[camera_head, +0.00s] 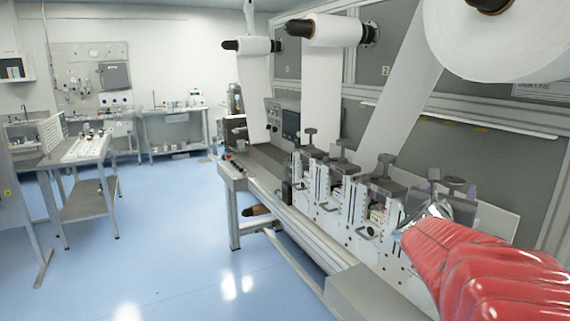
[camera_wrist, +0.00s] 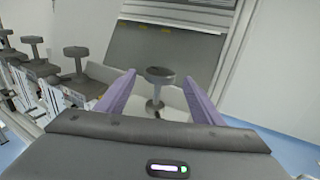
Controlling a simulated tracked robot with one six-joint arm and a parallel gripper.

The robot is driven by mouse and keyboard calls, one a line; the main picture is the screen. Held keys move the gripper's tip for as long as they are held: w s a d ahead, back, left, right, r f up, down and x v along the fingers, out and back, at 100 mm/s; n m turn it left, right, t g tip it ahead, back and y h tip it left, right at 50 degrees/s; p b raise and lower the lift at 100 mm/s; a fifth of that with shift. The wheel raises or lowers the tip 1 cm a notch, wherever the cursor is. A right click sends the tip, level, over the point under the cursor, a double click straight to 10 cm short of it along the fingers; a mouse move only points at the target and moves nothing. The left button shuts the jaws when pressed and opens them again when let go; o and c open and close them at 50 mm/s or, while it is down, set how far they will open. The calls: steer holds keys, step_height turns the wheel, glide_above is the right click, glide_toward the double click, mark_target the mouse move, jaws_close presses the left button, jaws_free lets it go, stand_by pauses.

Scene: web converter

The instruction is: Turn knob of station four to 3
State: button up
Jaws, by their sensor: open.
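A row of machine stations runs along the bench, each topped by a dark grey T-shaped knob. The knob nearest me (camera_head: 453,180), at the near end of the row, also shows in the wrist view (camera_wrist: 160,72), upright on a thin stem. My gripper (camera_head: 447,187) is at this knob. In the wrist view its two purple fingers (camera_wrist: 160,78) are spread, one on each side of the knob, with visible gaps, so it is open and holds nothing. Whether the fingertips reach past the knob is hard to tell. No number scale on the knob is legible.
Other knobs (camera_head: 386,158) stand close by on the left, also in the wrist view (camera_wrist: 77,52). White web rolls (camera_head: 337,31) hang above, with a large roll (camera_head: 500,40) at the upper right. A grey back panel (camera_wrist: 150,50) stands behind the knob. The blue floor (camera_head: 170,240) is clear.

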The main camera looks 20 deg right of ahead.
steer(key=x, duration=0.9)
steer(key=shift+d, duration=0.1)
steer(key=shift+c, duration=0.6)
steer(key=c, duration=0.9)
